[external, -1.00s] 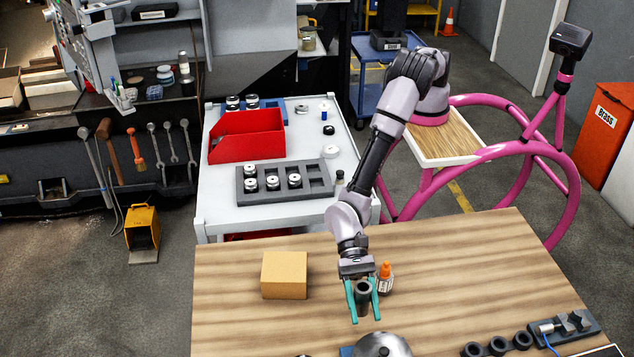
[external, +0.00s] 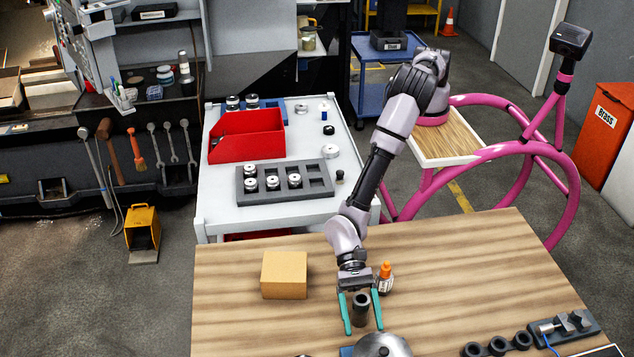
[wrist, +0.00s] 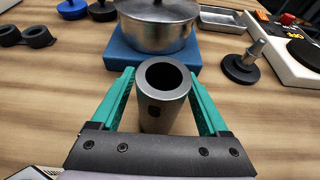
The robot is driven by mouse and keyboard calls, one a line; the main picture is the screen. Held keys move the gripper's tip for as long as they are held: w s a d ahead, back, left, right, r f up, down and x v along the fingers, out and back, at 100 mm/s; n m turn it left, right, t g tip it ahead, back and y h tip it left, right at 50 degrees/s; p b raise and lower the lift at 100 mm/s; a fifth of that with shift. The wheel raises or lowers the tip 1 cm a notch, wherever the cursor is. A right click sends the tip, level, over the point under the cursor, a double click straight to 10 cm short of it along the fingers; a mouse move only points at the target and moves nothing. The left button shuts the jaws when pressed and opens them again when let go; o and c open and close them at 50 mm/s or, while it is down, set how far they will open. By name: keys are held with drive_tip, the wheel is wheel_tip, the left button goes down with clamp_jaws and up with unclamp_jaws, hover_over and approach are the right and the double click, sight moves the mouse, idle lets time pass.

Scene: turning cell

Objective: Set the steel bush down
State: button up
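The steel bush (external: 361,311), a dark grey hollow cylinder, stands upright on the wooden table (external: 230,325), its round bore facing up. It also shows in the wrist view (wrist: 163,95), in the middle between the fingers. My gripper (external: 361,312) has its two teal fingers spread on either side of the bush. Gaps show between bush and fingers in the external view, so the gripper is open around it and not holding it. The foot of the bush is partly hidden in the wrist view.
A lidded metal pot (wrist: 157,25) on a blue block (wrist: 125,55) stands just beyond the bush. An orange-capped bottle (external: 386,279) is close to my wrist at right. A cardboard box (external: 284,275) is at left, with bare table between.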

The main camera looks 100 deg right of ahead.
drive_tip(key=shift+r, duration=0.1)
drive_tip(key=shift+d+r, duration=0.15)
drive_tip(key=shift+d, duration=0.05)
drive_tip(key=v, duration=1.1)
drive_tip(key=shift+d, duration=0.3)
drive_tip(key=shift+r, duration=0.2)
drive_tip(key=w+d+r+n, duration=0.2)
drive_tip(key=d+r+n, duration=0.1)
drive_tip(key=d+r, duration=0.65)
drive_tip(key=w+d+r+n, duration=0.1)
drive_tip(key=d+r+n, duration=0.1)
drive_tip(key=d+r, duration=0.8)
drive_tip(key=s+d+r+n+t+h, duration=0.1)
drive_tip(key=s+d+r+n+h, duration=0.3)
drive_tip(key=d+r, duration=0.95)
drive_tip(key=s+d+n+t+h, duration=0.1)
drive_tip(key=s+d+t+h, duration=0.1)
drive_tip(key=s+d, duration=0.3)
drive_tip(key=s+d+r+n+t+h, duration=0.1)
drive_tip(key=s+d, duration=0.4)
drive_tip(key=d, duration=0.8)
drive_tip(key=s+d+r+n+t+h, duration=0.1)
drive_tip(key=s+d+n+t+h, duration=0.1)
drive_tip(key=d, duration=0.7)
drive_tip(key=s+t+h, duration=0.1)
drive_tip(key=s+h, duration=0.1)
drive_tip(key=s, duration=0.1)
drive_tip(key=shift+r+n, duration=0.15)
drive_tip(key=shift+n, duration=0.25)
